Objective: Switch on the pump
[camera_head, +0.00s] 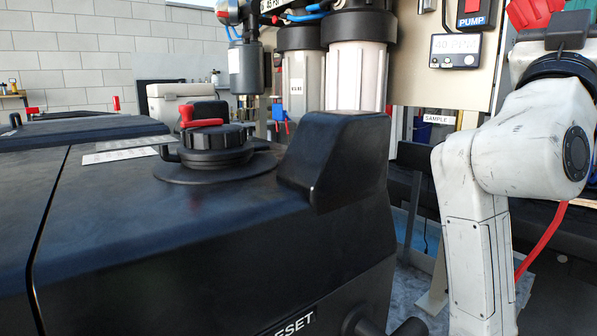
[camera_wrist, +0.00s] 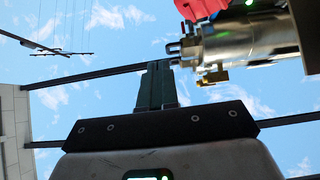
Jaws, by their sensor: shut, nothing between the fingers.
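The pump switch (camera_head: 476,14) is a dark box at the top right of the head view, on a beige panel. It has a red part at its upper edge and a blue label reading PUMP. The top of the switch is cut off by the frame, so its position cannot be told. My gripper (camera_wrist: 157,72) shows in the wrist view with its dark fingers together and empty, against blue sky. It is not touching the switch in any view. My white arm stands right of the panel in the head view.
A grey display box (camera_head: 455,51) sits below the switch. Two filter housings (camera_head: 357,65) stand left of the panel. A large black tank (camera_head: 200,240) with a capped opening fills the left foreground. A metal cylinder with a brass fitting (camera_wrist: 240,45) is close right of my fingers.

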